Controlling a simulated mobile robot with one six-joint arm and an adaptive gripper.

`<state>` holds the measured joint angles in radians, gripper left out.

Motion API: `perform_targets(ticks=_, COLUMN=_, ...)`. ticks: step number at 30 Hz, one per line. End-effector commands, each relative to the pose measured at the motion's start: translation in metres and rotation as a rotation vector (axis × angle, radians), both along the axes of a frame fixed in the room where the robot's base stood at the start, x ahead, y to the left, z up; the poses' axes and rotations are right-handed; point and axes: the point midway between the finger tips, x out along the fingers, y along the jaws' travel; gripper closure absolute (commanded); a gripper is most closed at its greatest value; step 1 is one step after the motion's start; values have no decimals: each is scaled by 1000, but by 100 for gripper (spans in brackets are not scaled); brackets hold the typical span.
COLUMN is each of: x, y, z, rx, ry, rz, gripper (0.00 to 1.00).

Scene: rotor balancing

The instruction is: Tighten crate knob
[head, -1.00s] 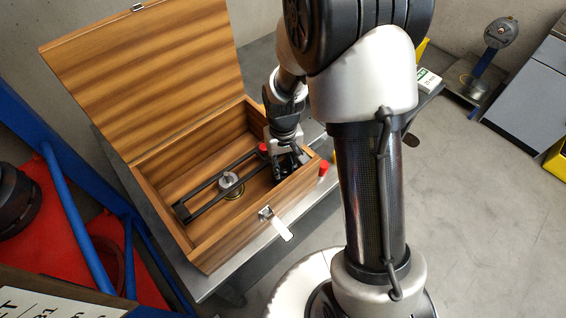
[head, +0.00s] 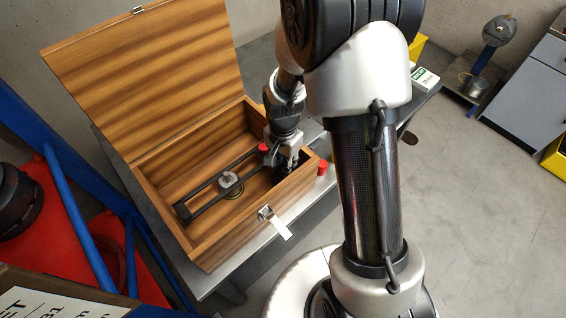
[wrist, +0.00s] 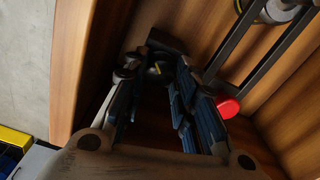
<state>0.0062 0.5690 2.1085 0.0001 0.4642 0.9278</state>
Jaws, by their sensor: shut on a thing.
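The open wooden crate (head: 160,212) stands on a grey bench, and its lid (head: 140,75) is tilted back. A dark frame with two rails (head: 222,178) lies inside it. My gripper (head: 287,172) reaches down into the crate's right end. In the wrist view my gripper (wrist: 158,88) has its dark ribbed fingers on either side of a dark knob (wrist: 158,69), shut on it. The knob is mostly hidden by the fingers and shadow. A red knob (head: 265,148) sits beside the gripper, close to the right finger in the wrist view (wrist: 228,106).
A round grey weight (head: 228,179) sits at the rails. Another red piece (head: 322,168) is outside the crate's right wall. The crate walls are close around my gripper. A latch (head: 275,222) hangs open at the front. A small labelled box (head: 425,78) stands on the bench.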

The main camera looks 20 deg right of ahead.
Motion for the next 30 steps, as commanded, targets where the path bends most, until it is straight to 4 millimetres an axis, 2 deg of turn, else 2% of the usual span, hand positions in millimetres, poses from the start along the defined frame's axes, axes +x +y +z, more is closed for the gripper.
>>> perform_targets(ticks=18, x=-1, y=-1, z=1, rx=0, ry=-1, rz=-560, gripper=98)
perform_targets(ticks=30, x=-1, y=0, z=1, rx=1, ry=-2, rz=-769, gripper=98)
